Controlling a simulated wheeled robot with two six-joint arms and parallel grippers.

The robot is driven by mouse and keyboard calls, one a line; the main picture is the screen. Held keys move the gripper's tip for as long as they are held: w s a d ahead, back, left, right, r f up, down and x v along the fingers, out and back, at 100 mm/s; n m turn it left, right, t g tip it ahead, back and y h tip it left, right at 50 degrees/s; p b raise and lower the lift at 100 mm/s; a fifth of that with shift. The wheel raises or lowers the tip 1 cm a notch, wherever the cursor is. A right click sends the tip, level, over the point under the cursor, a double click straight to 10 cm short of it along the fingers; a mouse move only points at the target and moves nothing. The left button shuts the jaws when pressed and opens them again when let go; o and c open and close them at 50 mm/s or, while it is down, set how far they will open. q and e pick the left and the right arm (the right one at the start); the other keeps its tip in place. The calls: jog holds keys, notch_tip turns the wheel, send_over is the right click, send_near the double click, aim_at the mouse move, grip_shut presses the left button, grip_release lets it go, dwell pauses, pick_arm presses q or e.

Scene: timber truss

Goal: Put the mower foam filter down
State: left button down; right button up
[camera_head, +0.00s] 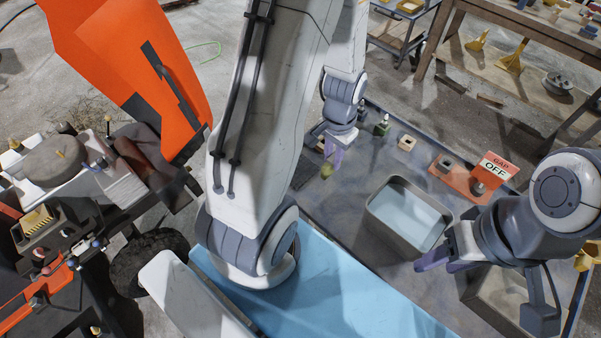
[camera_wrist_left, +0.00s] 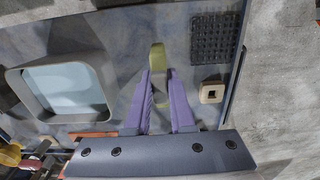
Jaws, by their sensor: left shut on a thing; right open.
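The mower foam filter (camera_head: 326,171) is a small yellow-green piece below my left gripper (camera_head: 334,150) in the head view. In the left wrist view the filter (camera_wrist_left: 158,58) stands upright between the tips of the purple fingers of my left gripper (camera_wrist_left: 160,90). The gripper is shut on it, over the grey tabletop (camera_wrist_left: 125,35). I cannot tell whether the filter touches the tabletop. My right gripper (camera_head: 434,263) is open and empty, beside the near side of the grey basin with pale blue liquid (camera_head: 405,212).
A dark perforated mat (camera_wrist_left: 217,37) and a small tan block with a square hole (camera_wrist_left: 211,93) lie near the filter. An orange mower (camera_head: 130,60) is at left.

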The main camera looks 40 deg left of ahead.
pick_arm(q)
jog(key=a+f+p, duration=0.1)
jog(key=a+f, duration=0.2)
jog(key=a, duration=0.1)
jog(key=a+f+p, duration=0.1)
jog(key=a+f, duration=0.3)
jog(key=a+f+p, duration=0.2)
jog(key=a+f, duration=0.1)
jog(key=a, duration=0.1)
jog(key=shift+w+a+f, duration=0.15)
jog(key=shift+w+f, duration=0.2)
jog(key=shift+f, duration=0.2)
jog(key=shift+f, duration=0.2)
jog(key=c, duration=0.8)
grip_release()
jog(key=shift+o, duration=0.2)
